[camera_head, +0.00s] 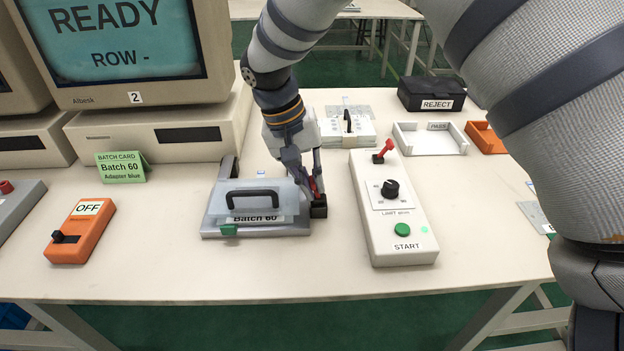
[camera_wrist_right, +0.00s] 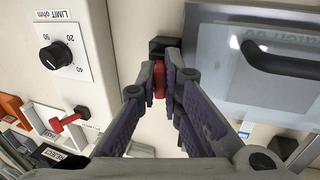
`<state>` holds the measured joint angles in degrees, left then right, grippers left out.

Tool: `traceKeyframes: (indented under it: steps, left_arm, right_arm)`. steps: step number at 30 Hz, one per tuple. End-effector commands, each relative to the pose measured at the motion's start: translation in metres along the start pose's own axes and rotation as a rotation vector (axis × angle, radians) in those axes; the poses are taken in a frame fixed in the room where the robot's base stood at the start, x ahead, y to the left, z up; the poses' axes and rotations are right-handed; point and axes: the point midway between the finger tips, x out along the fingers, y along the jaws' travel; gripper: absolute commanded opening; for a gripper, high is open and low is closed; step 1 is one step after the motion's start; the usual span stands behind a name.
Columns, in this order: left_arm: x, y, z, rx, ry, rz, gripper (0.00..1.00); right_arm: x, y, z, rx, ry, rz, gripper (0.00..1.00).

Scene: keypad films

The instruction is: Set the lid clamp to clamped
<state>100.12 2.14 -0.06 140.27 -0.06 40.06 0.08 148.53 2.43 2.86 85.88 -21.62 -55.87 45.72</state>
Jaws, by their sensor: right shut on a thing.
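The test fixture (camera_head: 258,231) is a grey base with a clear lid (camera_head: 270,192) lying down over it. The lid has a black handle (camera_head: 253,196), also seen in the right wrist view (camera_wrist_right: 285,62). At its right side is the lid clamp, with a red lever (camera_wrist_right: 159,80) and a black block (camera_head: 319,207). My right gripper (camera_head: 312,188) is over the fixture's right edge. In the right wrist view its fingers (camera_wrist_right: 160,85) are shut on the red lever, which they partly hide. My left gripper is in neither view.
A white tester (camera_head: 398,235) with a knob, a green START button and a red lever (camera_head: 384,150) stands close to the right. An orange switch box (camera_head: 82,231) and green batch card (camera_head: 122,167) are left. The black REJECT box (camera_head: 431,94) and white PASS tray (camera_head: 430,139) are behind.

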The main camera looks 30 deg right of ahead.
Motion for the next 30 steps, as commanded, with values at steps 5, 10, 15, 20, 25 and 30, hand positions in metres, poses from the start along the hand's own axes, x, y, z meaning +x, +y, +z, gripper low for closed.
traceKeyframes:
  steps: [5,10,15,20,25,30]
  left_arm:
    - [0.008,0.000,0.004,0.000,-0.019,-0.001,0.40]
    - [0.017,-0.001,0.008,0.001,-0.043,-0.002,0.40]
    - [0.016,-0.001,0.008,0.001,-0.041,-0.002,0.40]
    - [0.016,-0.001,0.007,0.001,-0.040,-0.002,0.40]
    - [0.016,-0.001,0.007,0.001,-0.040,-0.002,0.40]
    - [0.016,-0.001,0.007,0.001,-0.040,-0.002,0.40]
  right_arm:
    - [0.004,-0.007,-0.002,-0.004,0.003,0.123,0.00]
    - [0.004,-0.012,-0.002,-0.002,0.001,0.241,0.00]
    - [0.001,-0.011,-0.001,0.001,0.002,0.251,0.00]
    - [0.001,-0.011,-0.001,0.001,0.002,0.250,0.14]
    - [0.001,-0.011,-0.001,0.001,0.001,0.249,0.28]
    - [0.001,-0.011,-0.001,0.000,0.000,0.249,0.28]
